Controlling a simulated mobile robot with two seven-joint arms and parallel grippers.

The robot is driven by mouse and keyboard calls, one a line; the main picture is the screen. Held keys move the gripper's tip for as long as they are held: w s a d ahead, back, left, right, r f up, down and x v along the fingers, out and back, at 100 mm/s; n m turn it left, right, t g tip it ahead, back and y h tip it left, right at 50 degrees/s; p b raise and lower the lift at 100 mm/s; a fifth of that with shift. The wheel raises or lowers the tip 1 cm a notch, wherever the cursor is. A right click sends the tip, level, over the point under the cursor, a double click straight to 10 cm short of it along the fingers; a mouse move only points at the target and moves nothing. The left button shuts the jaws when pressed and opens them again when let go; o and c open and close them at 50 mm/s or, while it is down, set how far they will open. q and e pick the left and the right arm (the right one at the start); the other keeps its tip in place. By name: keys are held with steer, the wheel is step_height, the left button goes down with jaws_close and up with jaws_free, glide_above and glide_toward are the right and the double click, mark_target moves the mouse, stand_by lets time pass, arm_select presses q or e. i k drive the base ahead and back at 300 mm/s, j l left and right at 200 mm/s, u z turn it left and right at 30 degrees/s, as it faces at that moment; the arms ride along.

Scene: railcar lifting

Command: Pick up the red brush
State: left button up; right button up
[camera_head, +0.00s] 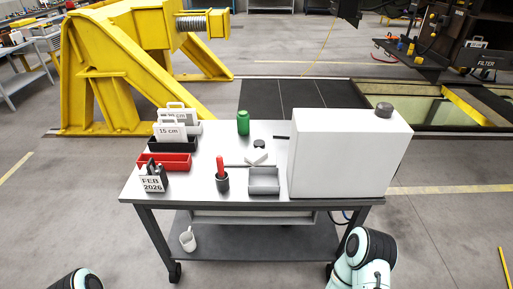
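The red brush (220,165) stands upright in a small dark cup (222,183) near the front middle of the cart top (205,192). Only its red upper part shows; the lower end is hidden in the cup. Neither of my grippers shows in the head view. Only rounded parts of my arms show at the bottom edge, one at the left and one at the right, both in front of the cart and apart from the brush.
A large white canister (345,155) fills the cart's right side. A grey tray (264,181) sits right of the cup. A date block (152,180), red bin (165,162) and black bin (172,145) stand left. A green can (243,123) is behind. A mug (188,239) sits below.

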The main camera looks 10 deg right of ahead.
mark_target(219, 159)
steer(key=i+j, duration=0.5)
steer(key=j, duration=0.15)
steer(key=i+j+z, duration=0.2)
steer(key=j+z, duration=0.15)
steer(key=i+j+z, duration=0.2)
steer(key=j+z, duration=0.2)
